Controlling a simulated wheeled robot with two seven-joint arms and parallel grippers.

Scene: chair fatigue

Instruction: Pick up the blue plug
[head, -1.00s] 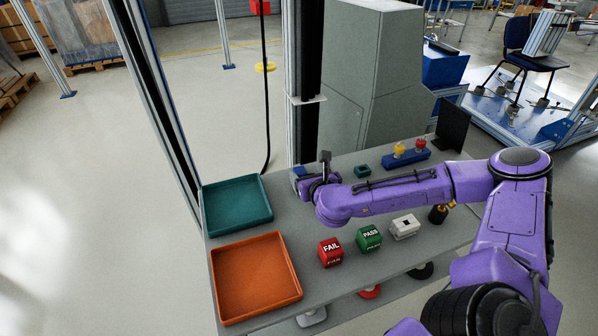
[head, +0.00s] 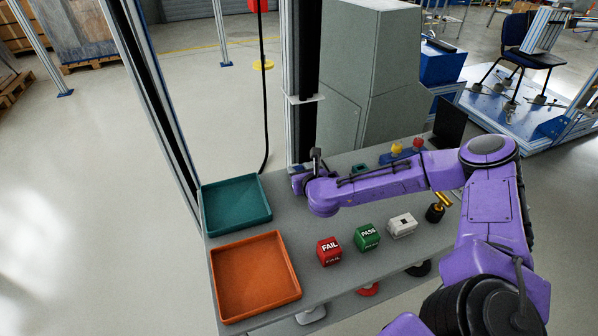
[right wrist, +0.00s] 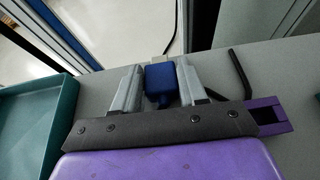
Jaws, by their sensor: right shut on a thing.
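The blue plug (right wrist: 160,82) sits between the two grey fingers of my right gripper (right wrist: 157,77) in the right wrist view. The gripper is shut on it, with a finger on each side. In the head view my right gripper (head: 299,179) is over the back edge of the grey table, right of the teal tray. The plug is mostly hidden there, and I cannot tell how far it is above the table. My left gripper is not in view.
A teal tray (head: 237,205) and an orange tray (head: 256,278) lie at left on the table. A red FAIL cube (head: 329,251), a green PASS cube (head: 367,237) and a white switch box (head: 402,225) stand in front of my arm. A metal post rises behind.

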